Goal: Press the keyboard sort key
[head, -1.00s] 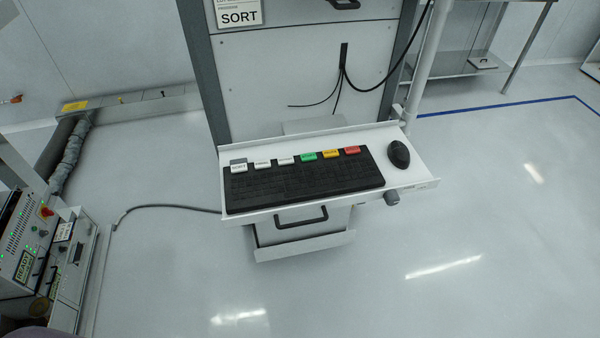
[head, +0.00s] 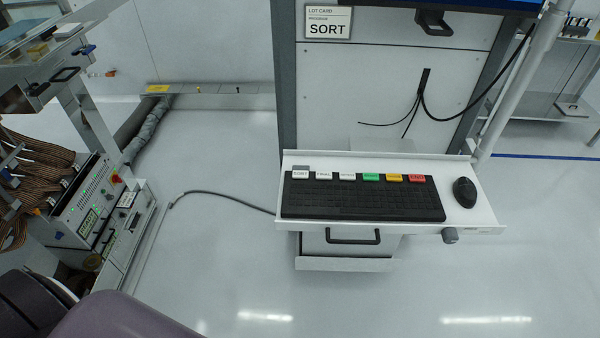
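A black keyboard (head: 362,202) lies on a white shelf (head: 480,220) fixed to the front of a grey cabinet. Along its back edge is a row of labelled keys: several white ones, then green, yellow and red. The white sort key (head: 301,175) is at the far left of the row, with a small grey piece behind it. A lot card (head: 328,24) reading SORT is fixed on the cabinet above. A purple-grey arm part of mine shows at the lower left. Neither gripper is in view.
A black mouse (head: 465,192) sits on the shelf right of the keyboard. A drawer with a black handle (head: 353,238) is below. A machine with a READY label (head: 88,222) stands at the left. A grey cable (head: 230,198) lies on the floor. The floor in front is clear.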

